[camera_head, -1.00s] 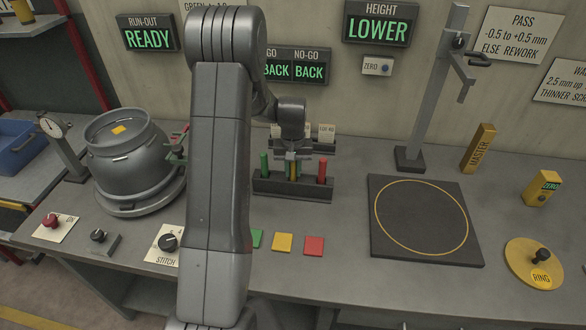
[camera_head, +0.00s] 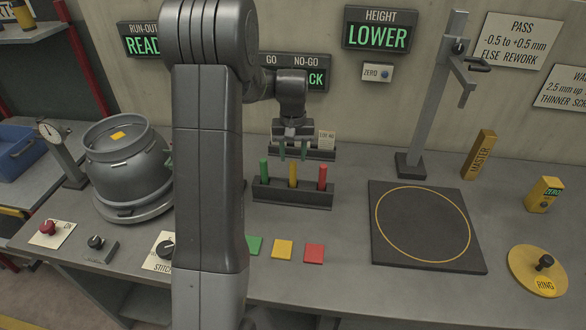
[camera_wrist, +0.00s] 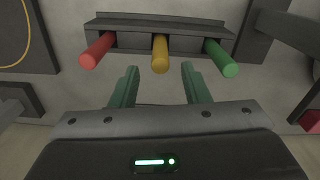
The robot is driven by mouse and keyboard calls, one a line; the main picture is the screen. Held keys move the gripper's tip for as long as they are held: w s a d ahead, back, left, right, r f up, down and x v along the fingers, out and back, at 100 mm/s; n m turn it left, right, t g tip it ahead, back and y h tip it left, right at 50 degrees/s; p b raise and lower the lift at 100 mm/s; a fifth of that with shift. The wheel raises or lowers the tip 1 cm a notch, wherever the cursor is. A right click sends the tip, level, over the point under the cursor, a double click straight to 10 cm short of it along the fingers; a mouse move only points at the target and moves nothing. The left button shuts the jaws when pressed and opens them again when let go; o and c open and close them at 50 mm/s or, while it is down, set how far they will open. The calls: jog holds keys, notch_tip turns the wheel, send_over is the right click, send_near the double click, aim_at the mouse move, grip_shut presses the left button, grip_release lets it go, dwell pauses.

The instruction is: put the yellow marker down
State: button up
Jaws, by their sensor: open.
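The yellow marker (camera_head: 292,174) stands upright in the middle of the dark marker rack (camera_head: 290,195), between the green marker (camera_head: 264,170) and the red marker (camera_head: 322,177). My gripper (camera_head: 293,154) is open and empty, above and apart from the yellow marker. In the wrist view the yellow marker (camera_wrist: 160,53) stands in the rack beyond my two green fingertips (camera_wrist: 158,82), with the red marker (camera_wrist: 97,49) to its left and the green marker (camera_wrist: 221,58) to its right.
A card holder (camera_head: 322,152) stands behind the rack. Green, yellow (camera_head: 282,249) and red square pads lie in front of it. A grey pot (camera_head: 125,165) is at left. A dark mat with a yellow circle (camera_head: 425,265) lies at right, and the bench between is clear.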

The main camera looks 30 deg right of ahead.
aim_at(293, 177)
jog(key=shift+r, duration=1.6)
notch_tip(293, 177, down, 13)
jog(key=shift+r+p, duration=0.1)
jog(key=shift+p, duration=0.4)
jog(key=shift+r, duration=2.15)
